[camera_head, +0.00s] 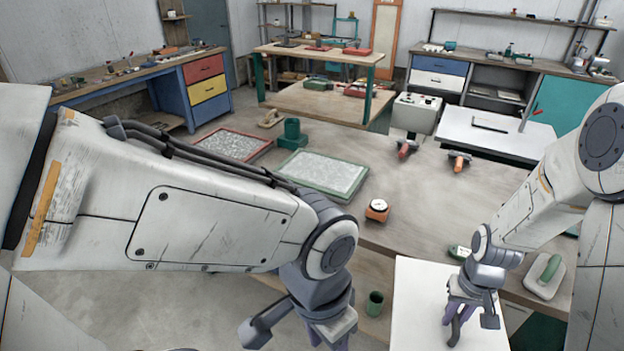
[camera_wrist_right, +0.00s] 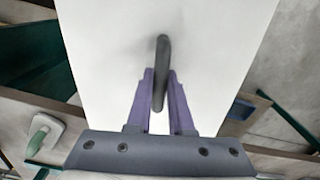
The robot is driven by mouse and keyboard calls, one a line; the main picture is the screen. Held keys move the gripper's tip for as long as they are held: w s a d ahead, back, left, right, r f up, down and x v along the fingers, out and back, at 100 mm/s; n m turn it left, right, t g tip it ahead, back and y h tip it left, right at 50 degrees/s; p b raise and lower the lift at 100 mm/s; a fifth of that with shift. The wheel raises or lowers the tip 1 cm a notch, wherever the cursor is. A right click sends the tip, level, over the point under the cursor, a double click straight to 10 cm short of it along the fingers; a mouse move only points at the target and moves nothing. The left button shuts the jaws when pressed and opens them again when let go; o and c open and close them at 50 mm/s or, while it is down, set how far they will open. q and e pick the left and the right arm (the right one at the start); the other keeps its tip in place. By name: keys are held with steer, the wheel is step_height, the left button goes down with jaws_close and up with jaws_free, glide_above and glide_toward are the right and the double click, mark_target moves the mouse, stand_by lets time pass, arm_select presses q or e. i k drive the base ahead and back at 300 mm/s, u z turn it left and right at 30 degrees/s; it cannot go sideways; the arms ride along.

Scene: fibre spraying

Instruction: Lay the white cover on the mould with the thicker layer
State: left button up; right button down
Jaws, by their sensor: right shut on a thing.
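A flat white cover (camera_head: 418,285) lies or hangs level at the front right; I cannot tell if it touches anything below. My right gripper (camera_head: 460,312) is shut on its dark handle (camera_wrist_right: 161,62), and the white sheet (camera_wrist_right: 215,45) fills much of the right wrist view. A red-rimmed mould (camera_head: 262,153) holds a grey, speckled layer. A green-rimmed mould (camera_head: 357,185) nearer the middle holds a whiter, more even layer. Both moulds are uncovered on the table. My left gripper (camera_head: 325,340) is at the bottom edge, its fingertips cut off.
An orange-based dial (camera_head: 377,208) and two orange-handled tools (camera_head: 404,149) (camera_head: 458,162) lie on the table (camera_head: 440,205). A green cup (camera_head: 374,303) stands left of the cover, a green-handled float (camera_head: 546,275) right. The middle is clear.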

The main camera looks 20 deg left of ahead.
mark_target(321, 170)
steer(key=z, duration=0.15)
steer(key=k, duration=0.2)
steer(key=u, duration=1.65)
steer(key=i, duration=2.25)
steer(key=z, duration=1.35)
steer(key=i, duration=0.65)
steer(key=z, duration=0.6)
